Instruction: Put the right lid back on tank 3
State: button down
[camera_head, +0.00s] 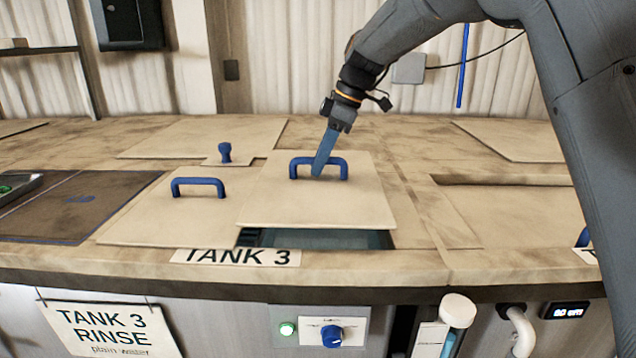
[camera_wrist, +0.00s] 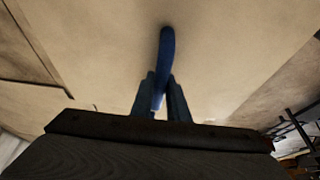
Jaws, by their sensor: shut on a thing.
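The right lid (camera_head: 310,207) of tank 3 is a beige panel with a blue bar handle (camera_head: 336,163). It sits over the right part of the tank opening, and a dark strip of opening (camera_head: 320,238) with liquid shows along its front edge. My gripper (camera_head: 318,172) is shut on this handle; the wrist view shows the handle (camera_wrist: 166,60) between the fingers. I cannot tell how high the lid is above the counter. The left lid (camera_head: 150,215), with its own blue handle (camera_head: 198,182), lies flat beside it. The tank 3 label (camera_head: 236,257) is at the front edge.
A blue knob (camera_head: 224,152) stands behind the left lid. A dark mat (camera_head: 75,205) and a tray (camera_head: 20,188) are at the left. Another lid panel (camera_head: 515,140) lies at the back right. Below the counter edge are a green light (camera_head: 287,329) and a blue dial (camera_head: 331,336).

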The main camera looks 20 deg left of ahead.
aim_at(321, 178)
jog(key=shift+f+p, duration=0.75)
jog(key=shift+f, duration=1.85)
jog(key=shift+f, duration=0.1)
jog(key=c, duration=1.7)
grip_release()
jog(key=b+v, duration=0.4)
jog(key=v, duration=0.8)
jog(key=shift+d, duration=0.1)
